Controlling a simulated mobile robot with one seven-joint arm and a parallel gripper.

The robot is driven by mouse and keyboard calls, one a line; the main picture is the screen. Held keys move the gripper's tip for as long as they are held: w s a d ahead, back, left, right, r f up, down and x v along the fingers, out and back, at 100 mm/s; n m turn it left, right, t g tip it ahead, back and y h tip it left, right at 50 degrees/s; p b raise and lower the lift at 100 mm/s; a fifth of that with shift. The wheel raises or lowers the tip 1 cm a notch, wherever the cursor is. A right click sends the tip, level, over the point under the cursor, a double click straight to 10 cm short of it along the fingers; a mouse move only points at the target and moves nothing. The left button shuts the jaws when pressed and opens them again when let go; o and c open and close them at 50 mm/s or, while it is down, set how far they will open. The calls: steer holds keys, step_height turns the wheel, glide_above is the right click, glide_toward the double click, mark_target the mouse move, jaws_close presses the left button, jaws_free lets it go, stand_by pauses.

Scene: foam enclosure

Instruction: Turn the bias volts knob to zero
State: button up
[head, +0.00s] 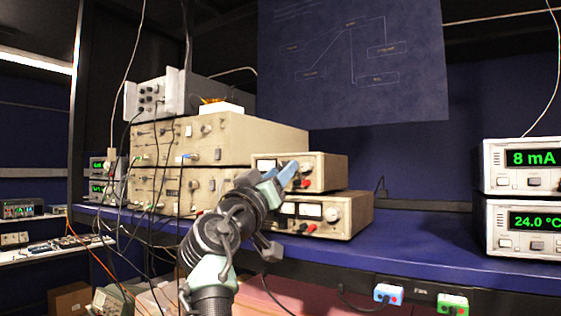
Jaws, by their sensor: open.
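The knob labelled bias volts cannot be singled out, as the panel lettering is too small to read. A pale round knob (331,214) shows on the right of the lower small beige unit (350,212), beside its meters. My gripper (287,174) is in front of the upper small beige unit (325,170), up and left of that knob. It is open, and no held object shows. My gripper and arm hide the left part of both small units' fronts. Whether the fingertips touch the upper unit's panel cannot be told.
Large beige instruments (222,140) with knobs and cables stand stacked at the left, a grey unit (163,97) on top. Two displays, 8 mA (522,165) and 24.0 °C (524,228), stand at the right. The blue bench top (430,225) between is clear. Loose cables hang at the left.

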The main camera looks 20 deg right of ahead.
steer(key=shift+w+d, duration=0.15)
steer(key=shift+w, duration=0.15)
jaws_close()
steer(key=shift+s+r+n, duration=0.1)
steer(key=shift+n, duration=0.3)
